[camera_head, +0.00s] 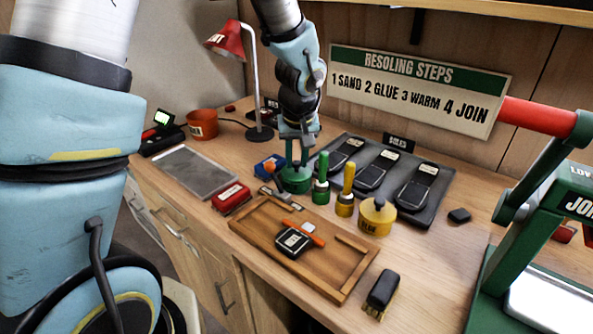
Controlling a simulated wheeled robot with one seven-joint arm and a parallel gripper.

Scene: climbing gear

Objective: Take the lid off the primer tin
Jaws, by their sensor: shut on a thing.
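A green tin (295,185), which I take for the primer tin, stands on the bench behind the wooden tray. My gripper (293,157) points down right above it, shut on the green upright knob of its lid (289,172). The fingers partly hide the knob. The lid looks seated on the tin or very close to it; I cannot make out a gap.
Right of the green tin stand a green-handled tool (321,180), a yellow-handled tool (347,190) and a yellow tin (377,217). The wooden tray (330,280) lies in front, a dark mat (435,212) behind.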

